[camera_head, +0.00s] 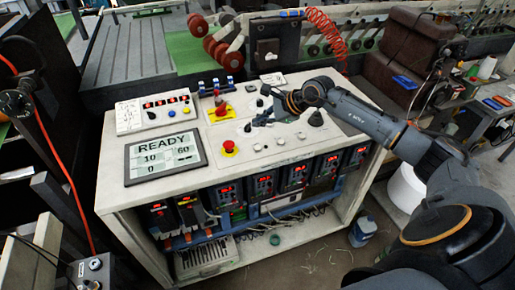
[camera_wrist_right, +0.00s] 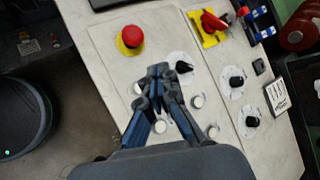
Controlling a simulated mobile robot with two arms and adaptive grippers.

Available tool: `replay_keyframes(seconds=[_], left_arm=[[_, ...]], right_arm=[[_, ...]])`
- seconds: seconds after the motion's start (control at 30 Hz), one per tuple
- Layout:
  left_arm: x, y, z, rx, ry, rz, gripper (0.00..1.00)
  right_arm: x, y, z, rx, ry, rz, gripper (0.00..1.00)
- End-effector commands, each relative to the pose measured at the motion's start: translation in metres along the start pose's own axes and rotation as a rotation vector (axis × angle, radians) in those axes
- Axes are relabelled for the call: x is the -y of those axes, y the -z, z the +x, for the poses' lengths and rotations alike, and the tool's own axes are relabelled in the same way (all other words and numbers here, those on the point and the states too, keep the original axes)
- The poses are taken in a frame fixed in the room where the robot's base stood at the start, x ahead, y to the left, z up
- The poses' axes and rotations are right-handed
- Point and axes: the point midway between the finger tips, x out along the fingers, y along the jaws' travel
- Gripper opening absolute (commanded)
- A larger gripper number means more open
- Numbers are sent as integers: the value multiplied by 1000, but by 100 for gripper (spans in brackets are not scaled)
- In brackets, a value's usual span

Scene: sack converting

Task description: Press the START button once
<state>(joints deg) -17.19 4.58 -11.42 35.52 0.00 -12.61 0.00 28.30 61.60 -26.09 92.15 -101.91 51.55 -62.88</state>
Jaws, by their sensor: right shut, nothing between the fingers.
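The control panel (camera_head: 185,181) is the sloping white top of a cabinet. Its display (camera_head: 165,155) reads READY, 10, 60 and 0. A red mushroom button on a yellow base (camera_head: 229,147) sits right of the display; it also shows in the right wrist view (camera_wrist_right: 130,38). Several small pale round buttons are near my gripper, among them one (camera_wrist_right: 160,127) beside the fingers and another (camera_wrist_right: 198,101); no START label is legible. My right gripper (camera_head: 257,121) is shut and empty above the panel; its fingertips (camera_wrist_right: 158,70) partly cover the controls. Whether it touches the panel cannot be told. My left gripper is out of view.
Black knobs (camera_wrist_right: 237,83) and a red switch on a yellow plate (camera_head: 221,110) stand near the gripper. Drive units with red readouts (camera_head: 264,187) fill the cabinet below.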

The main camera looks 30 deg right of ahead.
Motion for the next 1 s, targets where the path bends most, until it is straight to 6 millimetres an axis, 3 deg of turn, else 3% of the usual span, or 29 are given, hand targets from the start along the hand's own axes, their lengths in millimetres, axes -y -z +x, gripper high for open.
replay_keyframes(seconds=[0.37,0.5,1.0], left_arm=[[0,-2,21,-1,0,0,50],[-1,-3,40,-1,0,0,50],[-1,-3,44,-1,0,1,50]], right_arm=[[-28,27,38,0,-1,1,0],[-37,36,50,0,1,-1,0],[-38,38,53,1,0,0,0]])
